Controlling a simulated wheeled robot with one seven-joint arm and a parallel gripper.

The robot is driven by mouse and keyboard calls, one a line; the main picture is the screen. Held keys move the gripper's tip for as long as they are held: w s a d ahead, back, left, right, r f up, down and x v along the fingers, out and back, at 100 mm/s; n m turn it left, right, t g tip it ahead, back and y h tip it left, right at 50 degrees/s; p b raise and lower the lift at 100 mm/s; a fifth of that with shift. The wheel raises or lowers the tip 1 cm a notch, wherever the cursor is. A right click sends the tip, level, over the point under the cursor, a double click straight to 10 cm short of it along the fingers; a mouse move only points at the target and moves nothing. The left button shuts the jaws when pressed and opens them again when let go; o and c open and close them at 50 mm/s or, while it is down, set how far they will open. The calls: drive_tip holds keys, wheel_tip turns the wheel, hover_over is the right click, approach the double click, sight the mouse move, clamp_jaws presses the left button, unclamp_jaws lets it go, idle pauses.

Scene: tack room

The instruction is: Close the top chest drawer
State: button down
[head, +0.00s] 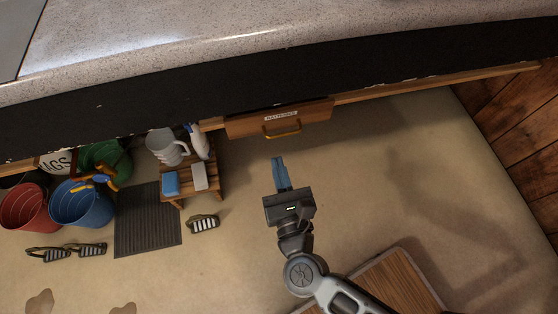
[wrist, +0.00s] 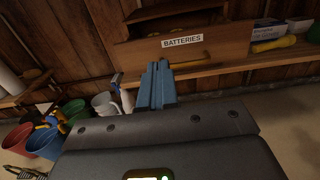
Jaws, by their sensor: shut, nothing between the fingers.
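A wooden drawer (head: 240,126) with a white BATTERIES label and a brass bar handle (head: 283,134) juts out from beneath the dark counter edge. In the wrist view the drawer front (wrist: 140,58) stands upright just beyond my fingers, with a dark wooden gap above and behind it. My gripper (head: 278,160) has blue fingers that are shut and empty. It is in front of the drawer, pointing at it, apart from the handle in the head view. In the wrist view the fingertips (wrist: 157,66) overlap the left end of the handle. Most of the chest is hidden by the counter.
A small wooden stool (head: 205,184) with a jug (head: 166,148) and a spray bottle stands left of the drawer. Red and blue buckets (head: 82,207), a dark mat (head: 147,222) and brushes lie farther left. A wooden surface (head: 390,283) is at the lower right. Floor right of my gripper is clear.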

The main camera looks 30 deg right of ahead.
sight(264, 115)
drive_tip(key=x, duration=1.1)
drive_tip(key=shift+w+d+p, duration=0.1)
drive_tip(key=shift+w+p, duration=0.1)
drive_tip(key=shift+p, duration=0.15)
drive_tip(key=b+x, duration=0.3)
drive_tip(key=x, duration=0.8)
drive_tip(key=shift+f, duration=0.1)
drive_tip(key=shift+w+d, duration=0.15)
drive_tip(key=shift+w, duration=0.25)
